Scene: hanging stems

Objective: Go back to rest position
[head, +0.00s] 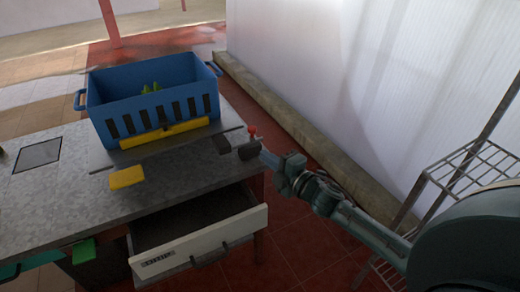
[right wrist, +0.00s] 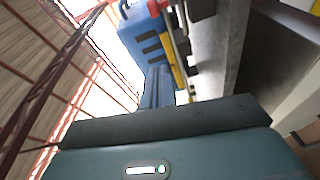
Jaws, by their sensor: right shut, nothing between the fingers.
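My right gripper (head: 249,152) is at the right edge of the grey worktop, just below a small red knob-like part (head: 252,131). It is shut with nothing held. In the right wrist view its closed fingers (right wrist: 157,86) point toward the blue crate (right wrist: 145,42). The blue crate (head: 150,110) stands upright on the worktop, apart from the gripper, with a little green stuff (head: 150,88) inside. My left gripper is not in view.
The grey worktop (head: 60,190) holds a thin dark bar (head: 125,161) and a yellow piece (head: 127,178). An open drawer (head: 205,245) juts out below it. A wire rack (head: 465,165) stands at the right, before a pale translucent wall (head: 350,80).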

